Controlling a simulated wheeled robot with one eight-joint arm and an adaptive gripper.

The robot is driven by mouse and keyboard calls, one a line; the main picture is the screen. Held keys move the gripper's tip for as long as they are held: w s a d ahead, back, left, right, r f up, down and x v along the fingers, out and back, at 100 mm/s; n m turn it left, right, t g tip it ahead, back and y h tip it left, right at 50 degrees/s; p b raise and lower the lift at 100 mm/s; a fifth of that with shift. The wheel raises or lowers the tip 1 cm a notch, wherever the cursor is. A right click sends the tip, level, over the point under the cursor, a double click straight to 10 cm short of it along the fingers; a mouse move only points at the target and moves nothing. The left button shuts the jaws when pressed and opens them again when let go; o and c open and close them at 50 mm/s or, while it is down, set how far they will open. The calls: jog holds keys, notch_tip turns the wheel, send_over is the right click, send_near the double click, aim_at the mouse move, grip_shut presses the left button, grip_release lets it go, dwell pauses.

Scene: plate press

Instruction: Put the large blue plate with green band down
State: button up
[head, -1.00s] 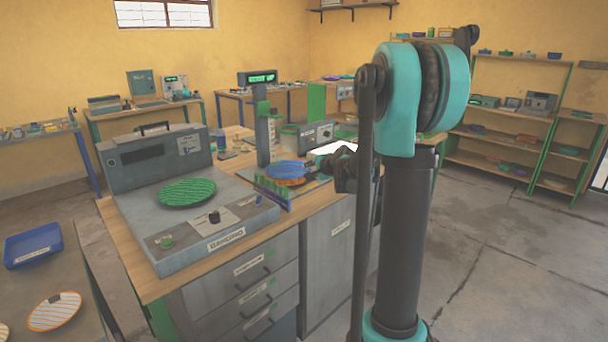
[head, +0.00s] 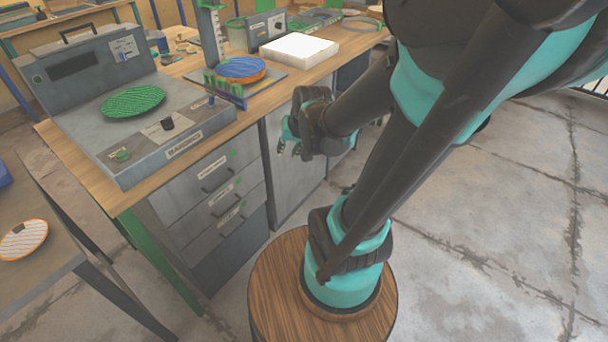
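A blue plate (head: 240,68) lies flat on top of an orange plate (head: 249,78) on the small press stand with green posts (head: 222,86). A green band on the blue plate cannot be made out. My gripper (head: 283,147) is in front of the bench's grey cabinet, to the right of and lower than the plates, and clear of them. Its small teal fingertips look apart with nothing between them. Nothing hides the top of the blue plate.
A green plate (head: 133,101) lies on the grey machine (head: 188,127) at the left. A white glowing panel (head: 300,49) lies right of the stand. An orange-striped plate (head: 23,240) rests on the side table (head: 62,262). Floor at the right is clear.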

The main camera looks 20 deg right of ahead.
jog(key=s+d+f+n+g+h, duration=0.1)
jog(key=s+f, duration=0.3)
jog(key=s, duration=0.4)
jog(key=shift+d+n+h, duration=0.3)
jog(key=shift+d+n, duration=0.35)
jog(key=shift+n, duration=0.15)
jog(key=shift+r, duration=0.1)
